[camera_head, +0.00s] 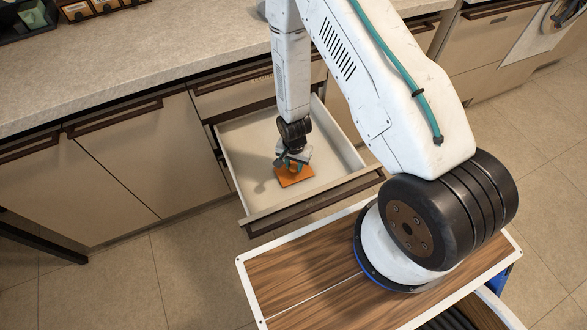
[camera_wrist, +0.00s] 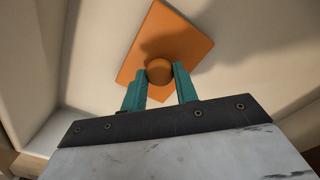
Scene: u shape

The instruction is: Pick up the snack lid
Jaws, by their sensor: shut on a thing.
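The snack lid (camera_head: 296,178) is a flat orange square plate with a round knob in its middle. In the head view it is inside an open drawer (camera_head: 237,165), near the drawer's front. In the wrist view the lid (camera_wrist: 180,37) lies at a slant, with its knob (camera_wrist: 159,71) between the teal fingers. My gripper (camera_head: 292,165) is above the lid and shut on its knob; it also shows in the wrist view (camera_wrist: 160,80). I cannot tell whether the lid touches the drawer floor.
The drawer walls surround my gripper, with the front panel (camera_head: 315,202) close by. A stone countertop (camera_head: 140,70) runs above the cabinets, with dark trays (camera_head: 28,20) at the far left. The rest of the drawer floor is bare.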

